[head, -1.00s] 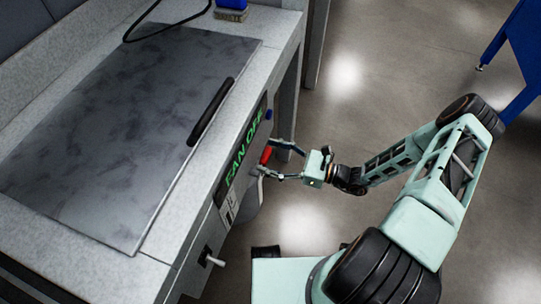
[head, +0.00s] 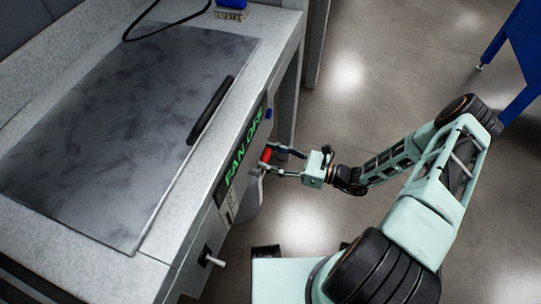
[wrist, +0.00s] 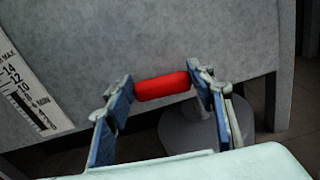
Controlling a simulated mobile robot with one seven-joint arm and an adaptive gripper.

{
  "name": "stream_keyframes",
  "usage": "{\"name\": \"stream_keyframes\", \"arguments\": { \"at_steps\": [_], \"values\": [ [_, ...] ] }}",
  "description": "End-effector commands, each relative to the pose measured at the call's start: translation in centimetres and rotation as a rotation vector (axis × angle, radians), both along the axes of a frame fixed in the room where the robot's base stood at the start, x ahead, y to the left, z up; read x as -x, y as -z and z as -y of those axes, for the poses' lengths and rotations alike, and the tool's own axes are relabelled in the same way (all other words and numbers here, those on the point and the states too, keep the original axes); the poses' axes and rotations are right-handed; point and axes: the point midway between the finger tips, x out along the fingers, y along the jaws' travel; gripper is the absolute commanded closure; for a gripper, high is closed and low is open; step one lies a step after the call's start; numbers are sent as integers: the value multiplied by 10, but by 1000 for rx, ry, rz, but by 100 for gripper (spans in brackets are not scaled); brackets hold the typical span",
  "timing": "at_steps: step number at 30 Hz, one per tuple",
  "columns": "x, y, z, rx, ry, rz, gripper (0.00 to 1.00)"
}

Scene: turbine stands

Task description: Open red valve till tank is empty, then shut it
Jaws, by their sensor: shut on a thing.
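The red valve handle (wrist: 162,86) lies crosswise in the wrist view, in front of the grey front panel. My gripper (wrist: 160,90) has its blue-padded fingers at the two ends of the red handle and is shut on it. In the head view the red handle (head: 266,155) shows at the bench's front, with my gripper (head: 275,161) around it. A white level scale (wrist: 28,88) with black numbers is at the left of the wrist view. I cannot read a tank level from it.
The grey bench (head: 270,50) carries a dark lid (head: 130,130) with a black handle (head: 210,110). A white-tipped lever (head: 214,261) sticks out lower down. Open floor (head: 390,60) lies to the right.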

Motion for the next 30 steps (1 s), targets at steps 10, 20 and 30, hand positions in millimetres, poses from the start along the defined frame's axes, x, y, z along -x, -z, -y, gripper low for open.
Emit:
{"name": "stream_keyframes", "arguments": {
  "at_steps": [10, 20, 30],
  "values": [
    [2, 21, -1, -97, 0, -267, 94],
    [10, 40, -3, -204, 0, -563, 94],
    [23, 55, -8, -315, 0, -868, 94]
  ]
}}
